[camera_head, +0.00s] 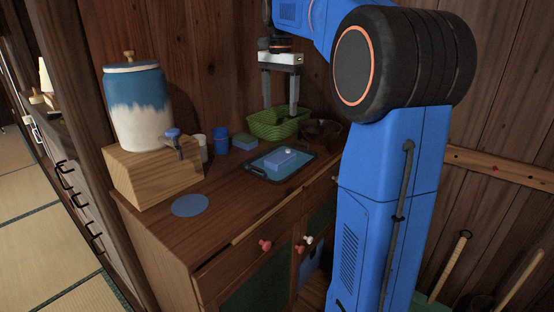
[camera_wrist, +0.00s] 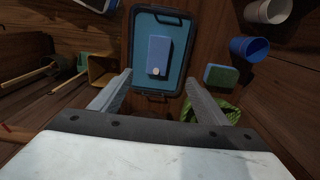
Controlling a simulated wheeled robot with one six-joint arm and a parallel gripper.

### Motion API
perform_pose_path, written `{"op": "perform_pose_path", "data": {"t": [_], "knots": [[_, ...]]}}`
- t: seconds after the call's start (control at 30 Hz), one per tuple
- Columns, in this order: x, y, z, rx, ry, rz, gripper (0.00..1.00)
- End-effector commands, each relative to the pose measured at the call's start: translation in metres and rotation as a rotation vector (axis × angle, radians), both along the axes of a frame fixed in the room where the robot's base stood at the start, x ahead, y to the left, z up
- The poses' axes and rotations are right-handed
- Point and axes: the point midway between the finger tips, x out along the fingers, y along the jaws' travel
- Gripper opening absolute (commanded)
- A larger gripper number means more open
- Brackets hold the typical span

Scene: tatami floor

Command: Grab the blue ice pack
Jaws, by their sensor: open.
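The blue ice pack (camera_head: 279,160) is a small light-blue block with a pale round cap. It lies on a dark-rimmed tray (camera_head: 256,173) with a blue surface on the wooden cabinet top. In the wrist view the ice pack (camera_wrist: 158,56) lies near the middle of the tray (camera_wrist: 134,84), ahead of the fingers. My gripper (camera_head: 280,108) is open and empty, pointing down behind the tray near the green basket. In the wrist view my gripper (camera_wrist: 157,84) shows its two fingers spread on either side of the tray's near end, apart from the ice pack.
A green basket (camera_head: 270,127) and a dark bowl (camera_head: 321,131) stand behind the tray. A green-and-blue sponge (camera_head: 245,142), a blue cup (camera_head: 221,140) and a white cup (camera_head: 198,147) stand to the left. A ceramic jar (camera_head: 138,108) sits on a wooden block. The front left of the top is mostly clear.

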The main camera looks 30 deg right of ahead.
Motion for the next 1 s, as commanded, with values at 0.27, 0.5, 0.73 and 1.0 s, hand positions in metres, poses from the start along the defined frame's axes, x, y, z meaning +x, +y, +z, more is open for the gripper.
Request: {"op": "perform_pose_path", "data": {"t": [0.27,0.5,0.73,1.0], "knots": [[0.0,0.0,-0.04,0.001,0.003,-0.002,0.69],[-0.001,0.0,-0.082,0.0,0.002,-0.001,0.69],[-0.001,0.0,-0.113,0.0,0.001,-0.001,0.69],[-0.002,0.0,-0.13,0.001,0.001,-0.001,0.69]]}}
